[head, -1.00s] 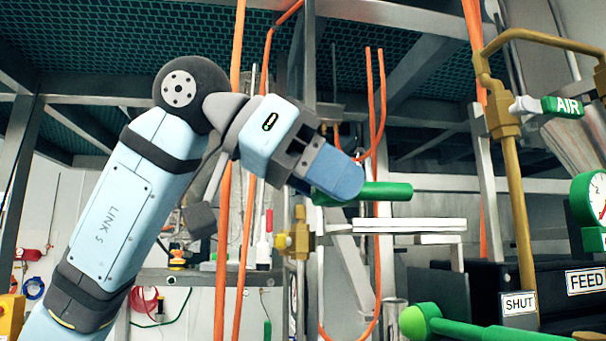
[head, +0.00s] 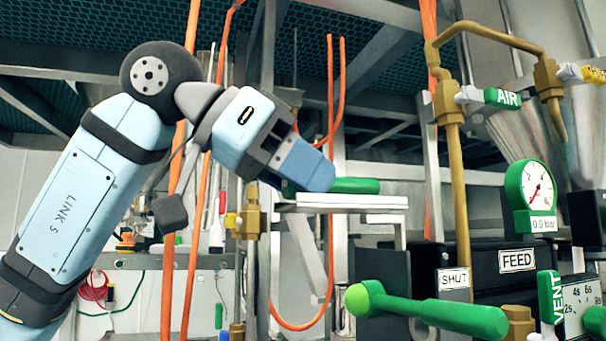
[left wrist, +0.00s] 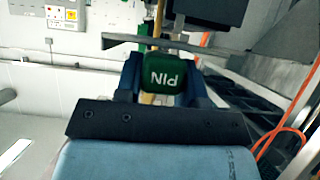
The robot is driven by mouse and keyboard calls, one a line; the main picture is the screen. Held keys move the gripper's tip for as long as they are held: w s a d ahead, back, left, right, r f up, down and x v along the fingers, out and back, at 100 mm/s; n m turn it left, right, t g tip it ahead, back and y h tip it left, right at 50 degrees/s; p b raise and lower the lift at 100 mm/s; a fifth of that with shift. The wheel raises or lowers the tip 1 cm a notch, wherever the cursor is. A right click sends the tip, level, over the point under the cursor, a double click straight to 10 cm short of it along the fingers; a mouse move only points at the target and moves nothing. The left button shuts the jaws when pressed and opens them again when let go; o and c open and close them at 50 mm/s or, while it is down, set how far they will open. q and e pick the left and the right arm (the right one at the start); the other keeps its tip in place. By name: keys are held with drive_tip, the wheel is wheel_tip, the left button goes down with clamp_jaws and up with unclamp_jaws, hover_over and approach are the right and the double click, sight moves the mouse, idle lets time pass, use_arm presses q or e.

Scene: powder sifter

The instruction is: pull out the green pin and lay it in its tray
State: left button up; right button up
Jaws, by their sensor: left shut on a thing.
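The green pin (head: 355,186) lies level in the jaws of my left gripper (head: 310,172), which is shut on it. Its free end points right, just over the pale flat tray (head: 350,199). The pin's underside is at or very close to the tray's top; I cannot tell whether they touch. In the left wrist view the pin's green end marked PIN (left wrist: 163,74) sits between the two fingers (left wrist: 163,85). The fingers hide the pin's left part in the head view. My right gripper is not in view.
A green lever with a ball end (head: 430,310) stands out at the front right. A brass pipe (head: 458,190), a pressure gauge (head: 538,190) and the FEED box (head: 520,285) are right of the tray. Orange hoses (head: 331,120) hang behind the gripper.

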use_arm(q)
drive_tip(key=shift+f, duration=0.1)
drive_tip(key=o, duration=1.1)
drive_tip(key=shift+c, duration=0.2)
drive_tip(key=shift+a+r, duration=0.2)
drive_tip(key=shift+a, duration=0.15)
drive_tip(key=b+v, duration=0.2)
drive_tip(key=v, duration=1.1)
drive_tip(key=shift+d, duration=0.1)
